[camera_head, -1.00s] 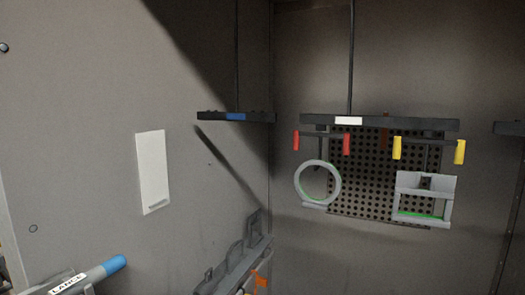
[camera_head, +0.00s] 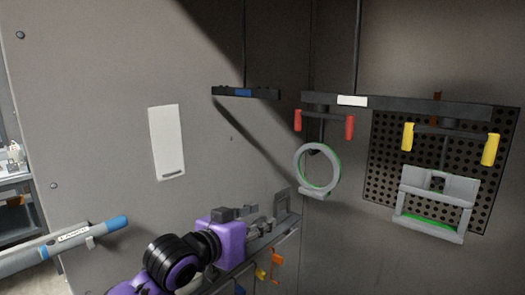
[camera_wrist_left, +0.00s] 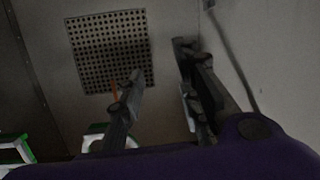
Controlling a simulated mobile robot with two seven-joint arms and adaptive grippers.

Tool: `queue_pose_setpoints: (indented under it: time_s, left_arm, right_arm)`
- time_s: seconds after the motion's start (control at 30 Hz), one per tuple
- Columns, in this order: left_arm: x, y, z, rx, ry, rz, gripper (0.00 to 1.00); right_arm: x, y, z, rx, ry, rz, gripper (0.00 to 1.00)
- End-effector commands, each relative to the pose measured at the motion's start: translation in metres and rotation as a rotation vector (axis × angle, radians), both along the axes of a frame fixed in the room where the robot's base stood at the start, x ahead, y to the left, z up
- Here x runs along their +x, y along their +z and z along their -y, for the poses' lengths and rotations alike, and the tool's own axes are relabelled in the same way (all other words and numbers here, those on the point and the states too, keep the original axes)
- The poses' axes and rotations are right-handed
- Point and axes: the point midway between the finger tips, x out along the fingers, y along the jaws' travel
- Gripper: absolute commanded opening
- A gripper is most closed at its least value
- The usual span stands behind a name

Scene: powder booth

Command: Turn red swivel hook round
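The red swivel hook (camera_head: 324,115) hangs under the dark bar at the right. It has a short crosspiece with a red grip at each end, and a grey ring (camera_head: 317,170) with a green edge hangs below it. My left gripper (camera_head: 268,226) is low and left of the ring, apart from it, above a grey rack. In the left wrist view my left gripper (camera_wrist_left: 157,62) has its fingers spread with nothing between them. The red grips cannot be made out there. My right gripper is not in view.
A yellow-gripped hook (camera_head: 448,140) with a grey frame (camera_head: 436,205) hangs right of the red one. The overhead bar (camera_head: 400,104) carries both. A perforated panel (camera_head: 380,160) is behind. A blue-tipped lance (camera_head: 75,237) is at the left. A grey rack (camera_head: 285,230) is beneath my gripper.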

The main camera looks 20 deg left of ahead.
Motion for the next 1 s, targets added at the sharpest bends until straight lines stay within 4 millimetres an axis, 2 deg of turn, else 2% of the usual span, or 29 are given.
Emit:
queue_pose_setpoints:
  time_s: [0.03,0.1,0.2,0.33,0.43,0.57,0.67,1.0]
  left_arm:
    - [-0.001,0.051,0.006,0.006,-0.021,0.059,0.31]
    - [-0.007,0.102,0.013,0.010,-0.046,0.110,0.31]
    - [-0.020,0.160,0.021,0.018,-0.075,0.169,0.31]
    - [-0.038,0.207,0.029,0.031,-0.099,0.221,0.31]
    - [-0.045,0.224,0.032,0.036,-0.108,0.239,0.31]
    - [-0.042,0.229,0.035,0.037,-0.111,0.243,0.31]
    - [-0.029,0.228,0.040,0.035,-0.112,0.242,0.31]
    - [0.031,0.228,0.061,0.036,-0.110,0.241,0.31]
  right_arm:
    - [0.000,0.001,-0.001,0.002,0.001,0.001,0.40]
    - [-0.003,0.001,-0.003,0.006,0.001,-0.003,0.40]
    - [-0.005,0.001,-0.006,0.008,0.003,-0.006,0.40]
    - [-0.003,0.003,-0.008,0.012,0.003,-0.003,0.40]
    - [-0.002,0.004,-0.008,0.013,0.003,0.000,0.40]
    - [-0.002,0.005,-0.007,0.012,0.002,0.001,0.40]
    - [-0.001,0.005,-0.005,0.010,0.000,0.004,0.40]
    - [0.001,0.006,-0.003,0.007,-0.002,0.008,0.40]
